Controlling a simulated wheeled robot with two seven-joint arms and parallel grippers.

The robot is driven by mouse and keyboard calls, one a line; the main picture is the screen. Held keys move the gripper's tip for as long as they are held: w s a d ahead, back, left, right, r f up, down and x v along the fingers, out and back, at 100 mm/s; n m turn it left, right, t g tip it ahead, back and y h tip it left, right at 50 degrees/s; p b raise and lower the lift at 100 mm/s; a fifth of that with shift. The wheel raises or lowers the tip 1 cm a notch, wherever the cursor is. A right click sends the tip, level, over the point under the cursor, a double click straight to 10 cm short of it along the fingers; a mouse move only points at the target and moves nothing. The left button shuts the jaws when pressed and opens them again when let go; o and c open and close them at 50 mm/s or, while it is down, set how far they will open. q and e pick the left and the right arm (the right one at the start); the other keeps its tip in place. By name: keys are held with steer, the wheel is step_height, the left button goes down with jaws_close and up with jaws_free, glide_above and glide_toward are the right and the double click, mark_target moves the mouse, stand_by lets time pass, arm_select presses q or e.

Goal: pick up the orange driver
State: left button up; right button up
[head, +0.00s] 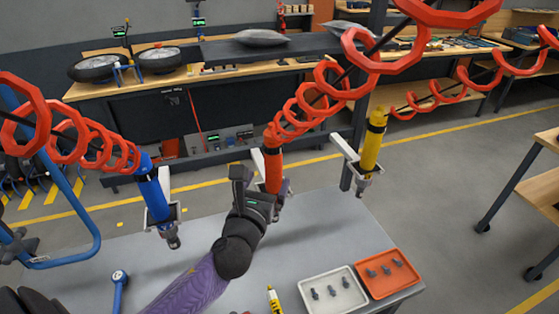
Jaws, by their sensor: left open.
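The orange driver (273,178) hangs upright from a red coiled hose above the grey table. My left gripper (254,184) is open and sits right beside the orange driver, on its left side in the head view. It hides part of the driver's lower body and bracket. I cannot tell whether the fingers are around the driver or only next to it. My right gripper is not in view.
A blue driver (153,191) hangs to the left and a yellow driver (373,143) to the right, both on red coils. The grey table (330,226) carries a white tray (334,308) and an orange tray (405,290) with small parts at the front right.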

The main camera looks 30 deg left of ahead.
arm_select(q)
steer(key=shift+x, duration=0.9)
steer(key=x, duration=0.5)
steer(key=shift+f+b, duration=0.25)
steer(key=shift+b, duration=0.05)
steer(key=shift+s, duration=0.1)
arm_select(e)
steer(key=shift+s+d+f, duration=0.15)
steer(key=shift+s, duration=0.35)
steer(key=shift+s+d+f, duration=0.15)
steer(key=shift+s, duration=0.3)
arm_select(q)
steer(key=shift+c, duration=0.3)
jaws_close()
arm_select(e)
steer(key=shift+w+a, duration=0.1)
